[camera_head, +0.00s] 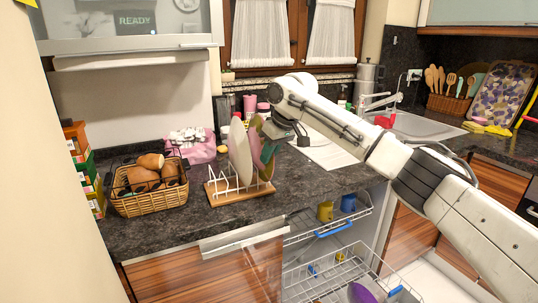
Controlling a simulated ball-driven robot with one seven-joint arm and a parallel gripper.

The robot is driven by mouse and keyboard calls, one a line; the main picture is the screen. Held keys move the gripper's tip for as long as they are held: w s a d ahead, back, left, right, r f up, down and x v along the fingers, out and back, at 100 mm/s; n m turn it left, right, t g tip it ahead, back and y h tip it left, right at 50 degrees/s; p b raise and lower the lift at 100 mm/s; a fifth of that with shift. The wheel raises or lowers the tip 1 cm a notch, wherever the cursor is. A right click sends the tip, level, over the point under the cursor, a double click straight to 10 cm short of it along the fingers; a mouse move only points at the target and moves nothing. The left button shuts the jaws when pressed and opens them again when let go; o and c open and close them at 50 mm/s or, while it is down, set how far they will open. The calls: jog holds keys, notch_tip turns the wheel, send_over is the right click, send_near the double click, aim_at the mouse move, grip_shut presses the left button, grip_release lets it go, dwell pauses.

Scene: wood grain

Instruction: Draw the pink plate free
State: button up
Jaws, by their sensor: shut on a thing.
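A wooden-based dish rack (240,195) with white wire prongs stands on the dark counter. Several plates stand on edge in it: a large pale one (240,152) at the front left, the pink plate (256,147) just right of it, and a green one (267,153) behind. My gripper (274,131) reaches in from the right at the upper edge of these plates and is shut on the pink plate. The fingertips are small and partly hidden, so the exact grip is hard to see. The pink plate is upright among the others, its lower part partly covered.
An open dishwasher with wire racks (318,228) lies below right. The sink (420,125) is farther right. Some counter in front of the rack is clear.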

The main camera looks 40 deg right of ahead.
jog(key=shift+r+p, duration=0.2)
jog(key=shift+p, duration=0.1)
grip_shut()
jog(key=shift+r+p, duration=0.5)
jog(key=shift+p, duration=0.1)
jog(key=shift+r+p, duration=0.35)
jog(key=shift+p, duration=0.1)
jog(key=shift+r+p, duration=0.35)
jog(key=shift+p, duration=0.1)
jog(key=shift+r+p, duration=0.45)
jog(key=shift+p, duration=0.15)
jog(key=shift+r+p, duration=0.3)
jog(key=shift+p, duration=0.15)
jog(key=shift+r+p, duration=0.4)
jog(key=shift+p, duration=0.05)
jog(key=shift+r+p, duration=0.35)
jog(key=shift+p, duration=0.05)
jog(key=shift+r, duration=0.15)
